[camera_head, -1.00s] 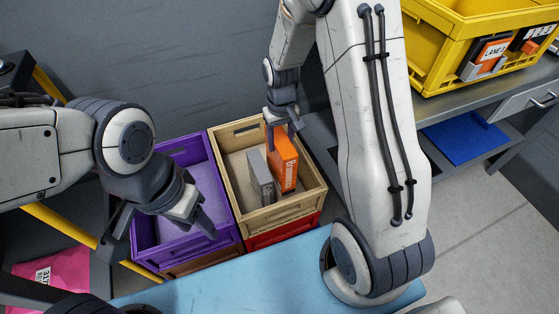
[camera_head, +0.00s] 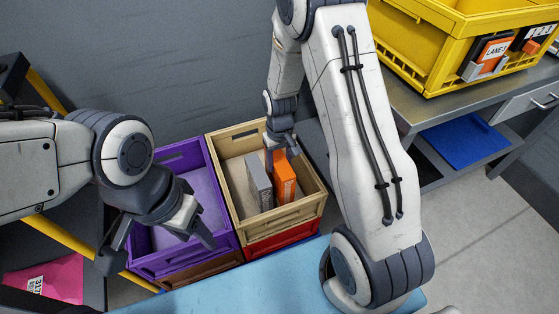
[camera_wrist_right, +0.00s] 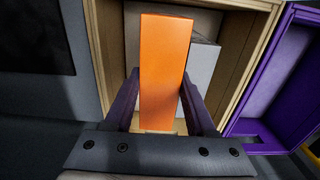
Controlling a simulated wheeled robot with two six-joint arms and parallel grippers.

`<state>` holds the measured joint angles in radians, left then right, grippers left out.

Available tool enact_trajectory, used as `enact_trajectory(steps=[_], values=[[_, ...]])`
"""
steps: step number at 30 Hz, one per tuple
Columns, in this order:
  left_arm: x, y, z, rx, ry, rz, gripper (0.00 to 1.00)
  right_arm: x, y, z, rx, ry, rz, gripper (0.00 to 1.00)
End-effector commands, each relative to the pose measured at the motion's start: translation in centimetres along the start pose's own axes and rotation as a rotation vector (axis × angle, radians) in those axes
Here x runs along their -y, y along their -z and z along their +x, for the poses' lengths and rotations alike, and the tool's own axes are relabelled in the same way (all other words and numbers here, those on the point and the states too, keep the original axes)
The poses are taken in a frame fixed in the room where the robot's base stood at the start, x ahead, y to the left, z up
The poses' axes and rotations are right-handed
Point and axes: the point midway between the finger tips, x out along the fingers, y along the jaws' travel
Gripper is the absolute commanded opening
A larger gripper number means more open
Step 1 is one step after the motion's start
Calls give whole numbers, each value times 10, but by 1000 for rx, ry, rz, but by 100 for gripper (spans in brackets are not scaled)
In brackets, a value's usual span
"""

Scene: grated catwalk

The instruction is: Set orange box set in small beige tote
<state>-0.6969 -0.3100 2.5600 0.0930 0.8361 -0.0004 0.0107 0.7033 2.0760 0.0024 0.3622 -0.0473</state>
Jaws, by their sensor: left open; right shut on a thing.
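The orange box (camera_head: 285,180) stands upright inside the small beige tote (camera_head: 240,222), right of a grey box (camera_head: 259,182). My right gripper (camera_head: 281,152) is shut on the orange box from above. In the right wrist view the orange box (camera_wrist_right: 163,70) sits between the two fingers of the right gripper (camera_wrist_right: 163,112), with the grey box (camera_wrist_right: 203,60) beside it. Whether the orange box touches the tote floor is hidden. My left gripper (camera_head: 196,226) is open and empty over the front of the purple tote (camera_head: 180,261).
The purple tote adjoins the beige tote on the left. A red tote (camera_head: 284,239) and a brown one (camera_head: 203,272) lie below. A blue surface (camera_head: 250,286) is in front. A yellow crate (camera_head: 440,70) stands on a metal bench at right.

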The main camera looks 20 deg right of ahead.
Motion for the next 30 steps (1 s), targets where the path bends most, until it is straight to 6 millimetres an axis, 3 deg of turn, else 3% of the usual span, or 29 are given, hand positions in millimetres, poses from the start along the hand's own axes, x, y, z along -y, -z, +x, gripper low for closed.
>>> enact_trajectory(steps=[11,12,14,24,30], values=[[0,0,3,0,0,0,50,0,0,8,-1,0,0,0],[0,0,3,0,0,0,50,0,0,9,0,0,0,67],[0,0,3,0,0,0,50,0,0,9,0,0,0,86],[0,0,2,0,0,0,50,0,0,6,-1,0,0,86],[-1,0,-8,0,0,0,50,0,1,-22,-4,0,0,86]])
